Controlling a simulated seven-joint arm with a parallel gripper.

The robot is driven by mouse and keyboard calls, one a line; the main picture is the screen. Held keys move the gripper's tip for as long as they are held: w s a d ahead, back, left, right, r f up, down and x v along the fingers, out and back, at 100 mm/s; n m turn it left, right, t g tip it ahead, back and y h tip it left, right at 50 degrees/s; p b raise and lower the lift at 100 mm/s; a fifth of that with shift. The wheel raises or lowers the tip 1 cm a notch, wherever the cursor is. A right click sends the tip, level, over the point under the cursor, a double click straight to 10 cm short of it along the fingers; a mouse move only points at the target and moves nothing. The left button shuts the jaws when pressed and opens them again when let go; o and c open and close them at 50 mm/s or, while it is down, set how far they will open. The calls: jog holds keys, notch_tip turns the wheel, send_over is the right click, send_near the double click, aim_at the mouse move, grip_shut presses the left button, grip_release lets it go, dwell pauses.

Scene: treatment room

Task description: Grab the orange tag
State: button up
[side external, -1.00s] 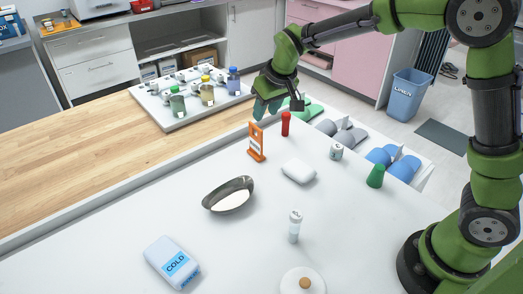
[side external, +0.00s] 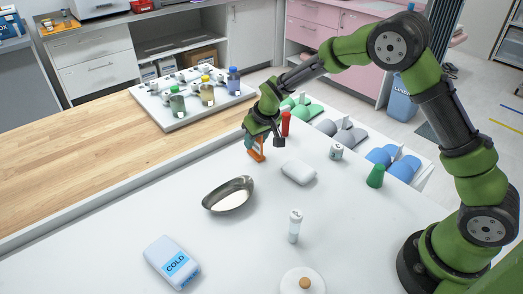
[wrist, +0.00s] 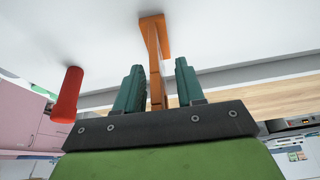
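The orange tag (side external: 259,155) stands upright on the white table, its foot showing below my gripper (side external: 252,141) in the side view. The fingers hide much of its upper part there. In the wrist view, the tag (wrist: 153,40) passes between the two teal fingers of my gripper (wrist: 158,78). The fingers are open, one on each side, with a gap visible on both sides of the tag.
A red cylinder (side external: 286,123) stands close to the tag; it also shows in the wrist view (wrist: 67,95). A white rounded block (side external: 299,172) and a metal dish (side external: 229,196) lie nearer the camera. The table (side external: 120,225) is clear at left.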

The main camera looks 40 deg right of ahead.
grip_shut()
dwell(0.4)
